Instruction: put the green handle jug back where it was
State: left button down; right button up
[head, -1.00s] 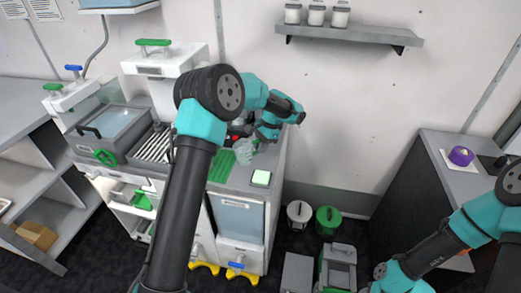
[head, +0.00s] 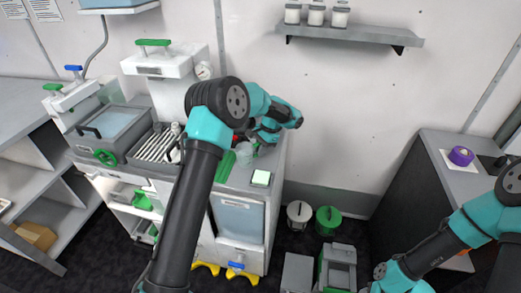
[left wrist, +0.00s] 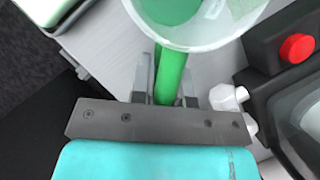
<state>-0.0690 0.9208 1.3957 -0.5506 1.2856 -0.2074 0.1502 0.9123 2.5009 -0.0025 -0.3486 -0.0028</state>
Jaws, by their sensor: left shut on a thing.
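The green handle jug (left wrist: 211,35) is a pale, see-through vessel at the top of the left wrist view, with green showing inside it. Its green handle (left wrist: 171,72) lies between the two fingers of my left gripper (left wrist: 167,82), which is shut on it. In the head view the jug (head: 246,153) is small and partly hidden by my left arm, above the right part of the counter. I cannot tell whether it touches the counter. My right arm comes in at the lower right of the head view, but its gripper is out of the picture.
A green strip (head: 225,166) lies left of the jug. A dark device with a red button (left wrist: 298,48) stands close right of the jug. A grooved rack (head: 156,146) is further left.

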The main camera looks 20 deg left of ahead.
pick_arm(q)
jog(key=shift+f, duration=0.1)
jog(key=c, duration=1.1)
grip_release()
jog(key=v, duration=1.2)
